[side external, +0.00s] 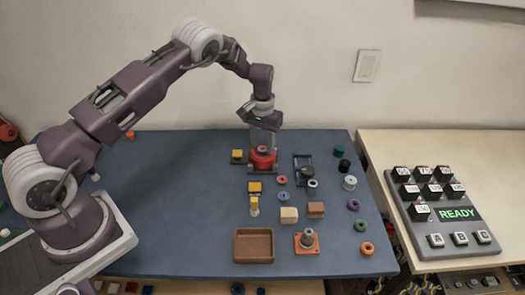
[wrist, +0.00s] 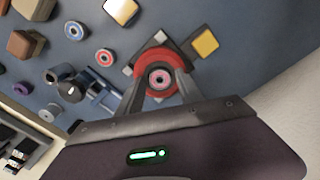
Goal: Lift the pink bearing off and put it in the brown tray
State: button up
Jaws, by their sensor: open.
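The pink bearing (wrist: 160,79) sits in the middle of a round red housing (wrist: 134,72). In the side view the red housing (side external: 262,160) stands at the back of the blue mat, with the bearing (side external: 263,149) on its top. My gripper (wrist: 160,76) is open, pointing down over the housing, with one finger on each side of the bearing in the wrist view. I cannot tell whether the fingers touch it. The brown tray (side external: 254,246) lies empty near the mat's front edge and does not show in the wrist view.
Yellow-topped blocks (side external: 238,155) (side external: 255,187) stand close to the housing. A red ring (side external: 282,181), a blue ring (side external: 285,197), a cream block (side external: 289,215) and a brown block (side external: 316,210) lie between housing and front. An orange base with a post (side external: 307,241) stands right of the tray.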

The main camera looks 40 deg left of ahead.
aim_at(263, 148)
jog(key=shift+c, duration=0.4)
grip_shut()
jog(key=shift+r, duration=2.95)
